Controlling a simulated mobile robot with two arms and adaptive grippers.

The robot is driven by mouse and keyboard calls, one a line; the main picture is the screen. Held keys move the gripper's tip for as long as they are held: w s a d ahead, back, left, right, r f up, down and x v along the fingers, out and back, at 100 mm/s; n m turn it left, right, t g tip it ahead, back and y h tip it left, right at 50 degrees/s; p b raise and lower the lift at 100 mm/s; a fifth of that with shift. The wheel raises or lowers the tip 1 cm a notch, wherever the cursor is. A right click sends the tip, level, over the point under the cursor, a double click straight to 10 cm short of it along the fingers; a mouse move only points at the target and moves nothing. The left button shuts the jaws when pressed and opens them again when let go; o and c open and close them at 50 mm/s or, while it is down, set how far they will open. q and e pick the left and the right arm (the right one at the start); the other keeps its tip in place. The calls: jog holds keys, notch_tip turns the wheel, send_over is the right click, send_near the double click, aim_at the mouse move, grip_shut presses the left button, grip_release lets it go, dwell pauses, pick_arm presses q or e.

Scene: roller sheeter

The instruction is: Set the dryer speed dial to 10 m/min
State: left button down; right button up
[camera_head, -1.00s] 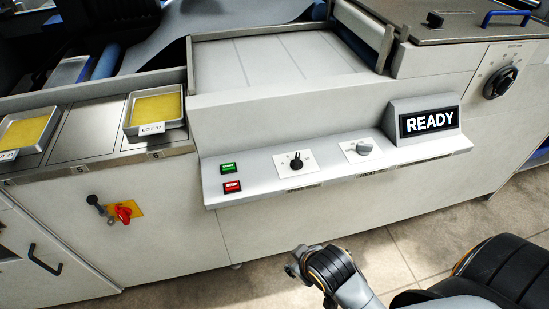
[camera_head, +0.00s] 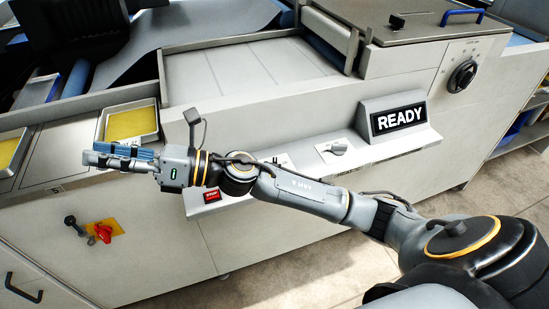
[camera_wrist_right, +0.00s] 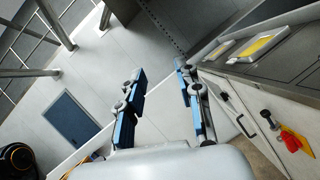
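A large black dial (camera_head: 461,76) with a marked scale sits on the machine's front panel at the right in the head view. A smaller grey dial (camera_head: 339,146) is on the control ledge. A black dial on the same ledge is mostly hidden behind my right arm. The labels are too small to read, so I cannot tell which is the dryer speed dial. My right gripper (camera_head: 120,157) reaches left, away from all the dials, in front of the tray area. In the right wrist view its blue-padded fingers (camera_wrist_right: 160,72) are apart with nothing between them. My left gripper is not in view.
A READY display (camera_head: 399,119) stands on the ledge, right of the grey dial. A red stop button (camera_head: 212,195) is just below my forearm. A tray of yellow material (camera_head: 131,124) is close behind the gripper. A red switch (camera_head: 103,231) is lower left.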

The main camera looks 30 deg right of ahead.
notch_tip(320, 180, down, 3)
jog(key=s+a+n+g+h, duration=0.1)
jog(key=s+n+g+h, duration=0.1)
jog(key=n+g, duration=0.7)
jog(key=n+h, duration=1.2)
jog(key=h, duration=0.5)
send_over(275, 162)
notch_tip(275, 162, down, 6)
jog(key=shift+g, duration=0.4)
notch_tip(275, 162, down, 13)
jog(key=p, duration=0.2)
jog(key=shift+r+p, duration=0.1)
jog(key=shift+p, duration=0.25)
grip_shut()
